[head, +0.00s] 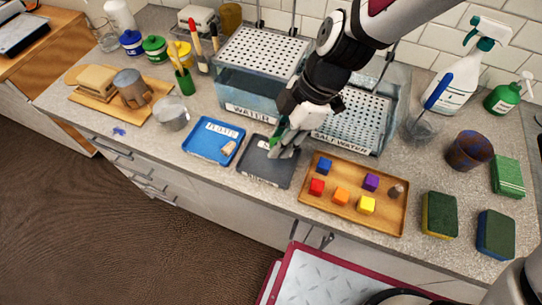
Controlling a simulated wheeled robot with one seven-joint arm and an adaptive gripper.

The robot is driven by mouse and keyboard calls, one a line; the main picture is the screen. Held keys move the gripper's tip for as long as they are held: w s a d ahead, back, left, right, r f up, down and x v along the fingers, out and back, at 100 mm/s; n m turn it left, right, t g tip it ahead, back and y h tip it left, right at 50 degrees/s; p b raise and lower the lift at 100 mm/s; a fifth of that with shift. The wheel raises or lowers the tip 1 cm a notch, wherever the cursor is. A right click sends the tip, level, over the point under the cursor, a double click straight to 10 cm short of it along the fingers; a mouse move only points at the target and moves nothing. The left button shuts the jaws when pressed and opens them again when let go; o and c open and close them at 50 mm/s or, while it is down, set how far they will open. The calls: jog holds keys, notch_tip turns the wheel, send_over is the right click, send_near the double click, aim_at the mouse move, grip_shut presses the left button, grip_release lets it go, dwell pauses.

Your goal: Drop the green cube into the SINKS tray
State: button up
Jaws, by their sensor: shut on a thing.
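My gripper (279,148) is shut and hangs over the back part of a dark grey tray (262,175). A bit of green shows at the fingers, and I take it as the green cube (277,134), mostly hidden by them. No green cube shows on the wooden tray.
The wooden tray (335,207) at right holds several coloured cubes and a small dark piece. A water tank (258,85) and a salt water tank (350,133) stand behind, close to my gripper. Sponges (439,214) lie at far right. A small light piece (228,148) lies in the blue tray.

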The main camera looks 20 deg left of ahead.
jog(key=o, duration=1.1)
jog(key=v, duration=1.2)
jog(key=shift+s+a, duration=0.1)
